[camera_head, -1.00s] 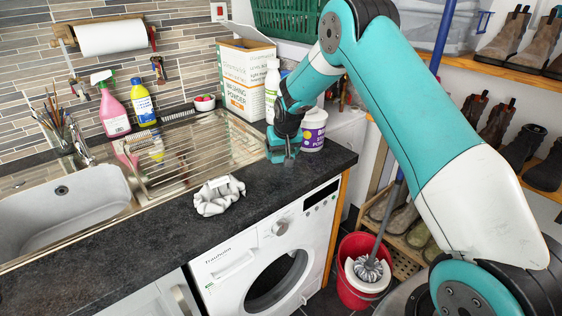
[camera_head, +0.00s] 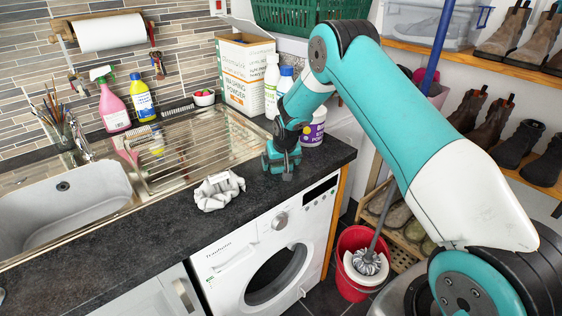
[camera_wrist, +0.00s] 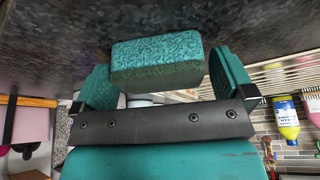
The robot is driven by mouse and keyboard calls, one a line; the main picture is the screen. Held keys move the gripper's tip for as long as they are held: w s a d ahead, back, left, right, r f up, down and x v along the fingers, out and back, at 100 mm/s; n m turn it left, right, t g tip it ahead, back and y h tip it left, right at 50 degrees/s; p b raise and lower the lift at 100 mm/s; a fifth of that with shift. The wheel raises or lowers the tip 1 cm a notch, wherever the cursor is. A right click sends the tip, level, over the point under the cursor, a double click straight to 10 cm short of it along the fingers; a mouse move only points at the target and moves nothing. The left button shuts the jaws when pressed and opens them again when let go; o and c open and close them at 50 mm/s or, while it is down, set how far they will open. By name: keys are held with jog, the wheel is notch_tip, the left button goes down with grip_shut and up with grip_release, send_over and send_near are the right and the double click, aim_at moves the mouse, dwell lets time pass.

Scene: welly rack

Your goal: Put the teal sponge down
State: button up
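The teal sponge (camera_wrist: 157,58) is a speckled block with a darker green lower layer in the wrist view. There I cannot tell the sponge from the teal gripper parts. I cannot tell whether the sponge touches the countertop.
A crumpled pale cloth (camera_head: 219,190) lies left of my gripper. The sink drainer (camera_head: 205,150) is beyond it. A washing powder box (camera_head: 246,76) and a purple-and-white tub (camera_head: 313,127) stand behind. The counter's right end (camera_head: 343,157) is close.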

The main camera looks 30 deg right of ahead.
jog(key=shift+r, duration=0.25)
jog(key=s+a+r+b, duration=0.1)
jog(key=s+a+r, duration=0.15)
jog(key=r, duration=0.25)
jog(key=s+a+r+n+y+b, duration=0.1)
jog(key=s+a+r, duration=0.15)
jog(key=r, duration=0.25)
jog(key=s+a+r, duration=0.2)
jog(key=s+r, duration=0.2)
jog(key=r, duration=0.1)
jog(key=s+a+r+n+g+y, duration=0.1)
jog(key=s+a+r+n, duration=0.1)
jog(key=s+a+r, duration=0.3)
jog(key=s+a+r+n+y, duration=0.1)
jog(key=s+a, duration=0.2)
jog(key=s, duration=0.3)
jog(key=s+a+r+n+g+y, duration=0.1)
jog(key=s+a+n, duration=0.1)
jog(key=s, duration=0.9)
jog(key=s+a+r+n+g+y, duration=0.1)
jog(key=s+a+r+n+g, duration=0.1)
jog(key=s, duration=0.9)
jog(key=shift+a+r+n, duration=0.15)
jog(key=shift+a+n, duration=0.55)
jog(key=shift+a, duration=0.35)
